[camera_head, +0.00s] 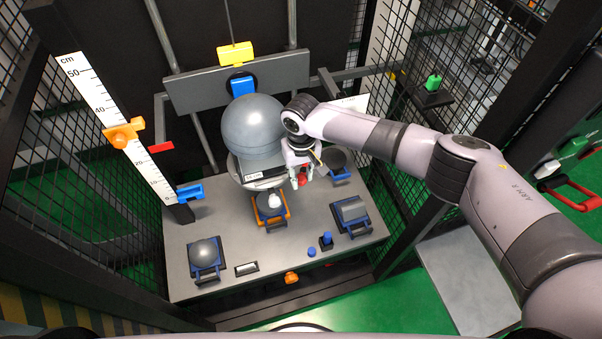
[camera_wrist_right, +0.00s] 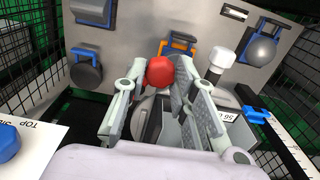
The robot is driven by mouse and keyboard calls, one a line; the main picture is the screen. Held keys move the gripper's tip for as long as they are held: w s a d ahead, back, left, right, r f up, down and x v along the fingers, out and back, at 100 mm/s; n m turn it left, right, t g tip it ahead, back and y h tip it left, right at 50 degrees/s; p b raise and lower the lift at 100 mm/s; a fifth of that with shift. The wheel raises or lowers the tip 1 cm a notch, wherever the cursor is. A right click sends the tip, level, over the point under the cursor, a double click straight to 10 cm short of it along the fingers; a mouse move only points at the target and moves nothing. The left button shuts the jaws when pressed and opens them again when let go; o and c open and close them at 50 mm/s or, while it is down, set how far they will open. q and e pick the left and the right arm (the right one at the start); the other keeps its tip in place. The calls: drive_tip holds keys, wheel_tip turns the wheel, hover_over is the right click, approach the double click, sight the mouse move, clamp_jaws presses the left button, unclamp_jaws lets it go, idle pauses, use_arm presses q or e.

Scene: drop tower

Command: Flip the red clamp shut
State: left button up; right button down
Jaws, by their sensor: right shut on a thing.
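My right gripper (camera_head: 301,182) is in front of the large grey ball (camera_head: 253,127), over the middle of the grey table (camera_head: 190,250). It is shut on a red knob (camera_wrist_right: 160,71), which sits between the fingertips in the right wrist view. The knob also shows as a small red spot in the head view (camera_head: 303,179). It looks like the end of the red clamp; the rest of the clamp is hidden by the gripper and I cannot tell its angle. My left gripper is not in view.
A ruler post (camera_head: 93,95) with an orange slider (camera_head: 123,133) and a red tab (camera_head: 160,147) stands at left. A blue block (camera_head: 241,85) hangs above the ball. An orange-framed holder (camera_head: 271,222) with a white-topped piece stands below. Mesh walls enclose both sides.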

drive_tip(key=shift+d+n, duration=0.1)
drive_tip(key=shift+n, duration=0.2)
drive_tip(key=d+n, duration=0.1)
drive_tip(key=n, duration=0.1)
drive_tip(key=shift+d+n+p, duration=0.1)
drive_tip(key=shift+n+p, duration=0.25)
drive_tip(key=shift+n, duration=0.05)
drive_tip(key=shift+w+d+n+b, duration=0.2)
drive_tip(key=shift+w+d+n, duration=0.3)
drive_tip(key=shift+n, duration=1.25)
drive_tip(key=shift+w+d+n+b, duration=0.25)
drive_tip(key=shift+d+n, duration=0.35)
drive_tip(key=shift+n, duration=1.2)
drive_tip(key=shift+w+d+n+b, duration=0.15)
drive_tip(key=shift+w+d+n, duration=0.35)
drive_tip(key=shift+n, duration=1.25)
drive_tip(key=shift+s, duration=0.1)
drive_tip(key=c, duration=1.3)
unclamp_jaws()
drive_tip(key=shift+d, duration=0.1)
